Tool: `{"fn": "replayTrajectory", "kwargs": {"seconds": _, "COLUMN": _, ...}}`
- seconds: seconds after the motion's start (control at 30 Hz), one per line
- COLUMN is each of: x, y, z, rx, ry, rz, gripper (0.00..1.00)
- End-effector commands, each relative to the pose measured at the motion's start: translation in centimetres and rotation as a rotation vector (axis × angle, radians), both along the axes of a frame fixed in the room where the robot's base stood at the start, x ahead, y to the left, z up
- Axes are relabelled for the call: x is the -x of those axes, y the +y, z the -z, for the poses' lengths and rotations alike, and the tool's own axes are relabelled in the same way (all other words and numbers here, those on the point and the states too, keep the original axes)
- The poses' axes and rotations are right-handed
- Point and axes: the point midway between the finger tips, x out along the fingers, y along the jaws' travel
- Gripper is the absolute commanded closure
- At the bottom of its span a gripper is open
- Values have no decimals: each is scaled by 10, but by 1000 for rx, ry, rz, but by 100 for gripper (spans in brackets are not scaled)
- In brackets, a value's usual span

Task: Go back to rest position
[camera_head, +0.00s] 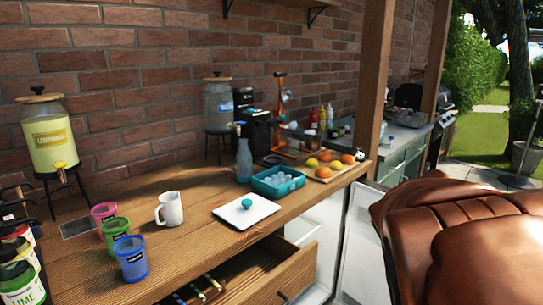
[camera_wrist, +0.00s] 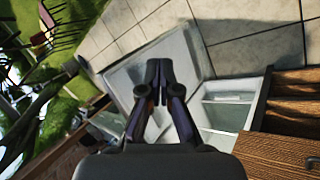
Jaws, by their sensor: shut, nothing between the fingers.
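My gripper (camera_wrist: 158,66) shows in the wrist view with its dark fingers together and nothing between them. It hangs in free air in front of an open white fridge door or panel (camera_wrist: 190,48), apart from it as far as I can tell. My gripper does not show in the head view.
The wooden counter (camera_head: 150,260) holds a white mug (camera_head: 169,209), several coloured cups, a teal ice tub (camera_head: 262,187) and a lemonade dispenser (camera_head: 50,140). An open drawer (camera_head: 262,283) and an open white door (camera_head: 362,255) jut out. A brown leather seat (camera_head: 460,235) fills the right.

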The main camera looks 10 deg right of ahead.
Motion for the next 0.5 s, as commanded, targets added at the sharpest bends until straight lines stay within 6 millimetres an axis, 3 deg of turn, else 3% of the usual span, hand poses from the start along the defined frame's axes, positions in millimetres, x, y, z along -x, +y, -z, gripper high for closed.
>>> {"fn": "replayTrajectory", "kwargs": {"seconds": 0.03, "x": 7, "y": 24, "z": -12, "rx": -70, "ry": -8, "rz": 9, "gripper": 100}}
{"fn": "replayTrajectory", "kwargs": {"seconds": 0.3, "x": 66, "y": 152, "z": -15, "rx": -429, "ry": 73, "rz": 81, "gripper": 100}}
{"fn": "replayTrajectory", "kwargs": {"seconds": 0.5, "x": 111, "y": 217, "z": -24, "rx": -590, "ry": 177, "rz": 100, "gripper": 100}}
